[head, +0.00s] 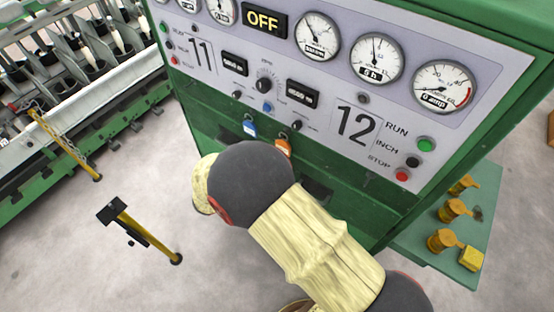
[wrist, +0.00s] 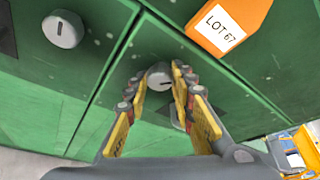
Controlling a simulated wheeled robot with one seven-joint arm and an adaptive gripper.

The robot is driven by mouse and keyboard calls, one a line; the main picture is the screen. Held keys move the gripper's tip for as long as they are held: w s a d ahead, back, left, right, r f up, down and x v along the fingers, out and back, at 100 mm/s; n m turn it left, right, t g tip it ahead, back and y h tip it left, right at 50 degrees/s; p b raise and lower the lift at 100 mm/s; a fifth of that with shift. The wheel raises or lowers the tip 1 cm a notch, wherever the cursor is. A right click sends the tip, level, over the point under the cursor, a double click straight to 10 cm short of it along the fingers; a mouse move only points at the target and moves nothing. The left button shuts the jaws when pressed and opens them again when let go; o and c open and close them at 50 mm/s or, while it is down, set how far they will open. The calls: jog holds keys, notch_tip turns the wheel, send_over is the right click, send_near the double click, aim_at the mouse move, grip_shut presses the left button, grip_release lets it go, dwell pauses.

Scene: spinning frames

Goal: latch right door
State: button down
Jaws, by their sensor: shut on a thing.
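The right door (wrist: 112,125) is a green panel that looks flush in the cabinet front, with a thin dark seam along its left side. Its grey round latch knob (wrist: 158,80) has a dark mark that lies roughly level in the wrist view. My gripper (wrist: 159,74) has its two yellow-and-grey fingers shut on this knob, one on each side. A dark recess shows partly behind the right finger. In the head view my arm hides the gripper and the knob.
A second grey knob (wrist: 63,30) is on the panel to the left, its mark upright. A green shelf (head: 470,225) with yellow parts is at right. A yellow post (head: 148,240) stands left on open floor.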

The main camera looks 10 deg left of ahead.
jog(key=shift+w+a+f+n+h+p, duration=0.1)
jog(key=shift+n+h+p, duration=0.8)
jog(key=shift+n, duration=0.7)
jog(key=shift+a+f+n+h+p, duration=0.1)
jog(key=shift+n+h+p, duration=0.75)
jog(key=shift+n, duration=0.75)
jog(key=c, duration=1.5)
grip_release()
jog(key=v, duration=1.2)
jog(key=shift+f, duration=0.4)
